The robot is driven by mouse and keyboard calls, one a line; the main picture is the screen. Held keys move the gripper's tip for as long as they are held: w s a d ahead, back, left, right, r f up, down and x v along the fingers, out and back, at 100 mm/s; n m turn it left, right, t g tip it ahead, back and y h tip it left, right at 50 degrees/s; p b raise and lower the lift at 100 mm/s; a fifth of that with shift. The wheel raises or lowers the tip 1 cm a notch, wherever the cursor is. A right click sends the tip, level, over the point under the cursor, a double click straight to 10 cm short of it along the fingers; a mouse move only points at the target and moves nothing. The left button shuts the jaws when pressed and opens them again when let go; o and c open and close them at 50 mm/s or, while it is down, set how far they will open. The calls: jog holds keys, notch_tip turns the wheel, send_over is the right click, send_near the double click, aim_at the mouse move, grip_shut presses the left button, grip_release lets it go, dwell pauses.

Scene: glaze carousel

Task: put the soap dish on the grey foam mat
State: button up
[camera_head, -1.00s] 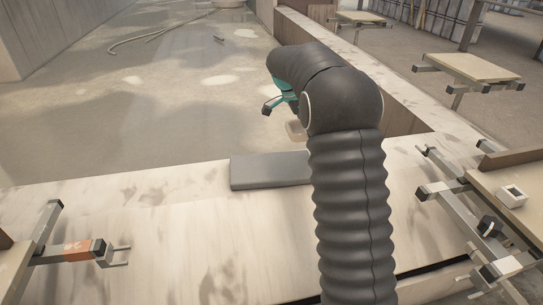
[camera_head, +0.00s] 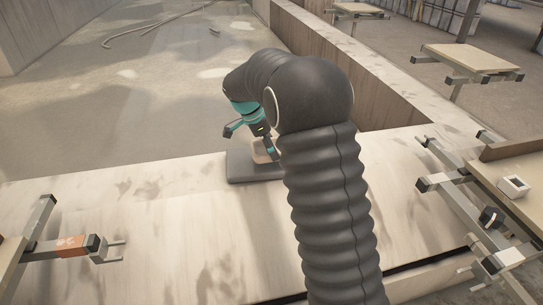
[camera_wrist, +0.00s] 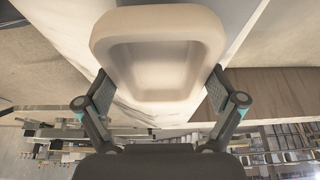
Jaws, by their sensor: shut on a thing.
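The soap dish (camera_head: 262,151) is a shallow beige tray with a rounded rim. It fills the upper middle of the wrist view (camera_wrist: 160,65), with its hollow facing the camera. My gripper (camera_wrist: 159,90) is shut on it, a finger at each side; in the head view my gripper (camera_head: 250,141) is partly hidden by my arm. The grey foam mat (camera_head: 240,170) lies on the pale bench, below and behind the dish in the head view. My arm covers its right end. I cannot tell whether the dish touches the mat.
The pale stained bench (camera_head: 140,230) is clear left of the mat. A metal bracket with an orange band (camera_head: 70,246) stands at left. Metal arms (camera_head: 440,180) and a board bearing a small white block (camera_head: 513,187) are at right. A low wall (camera_head: 400,85) runs behind.

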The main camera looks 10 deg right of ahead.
jog(key=shift+f, duration=1.8)
jog(key=shift+f+b, duration=0.1)
jog(key=shift+b, duration=0.2)
jog(key=o, duration=1)
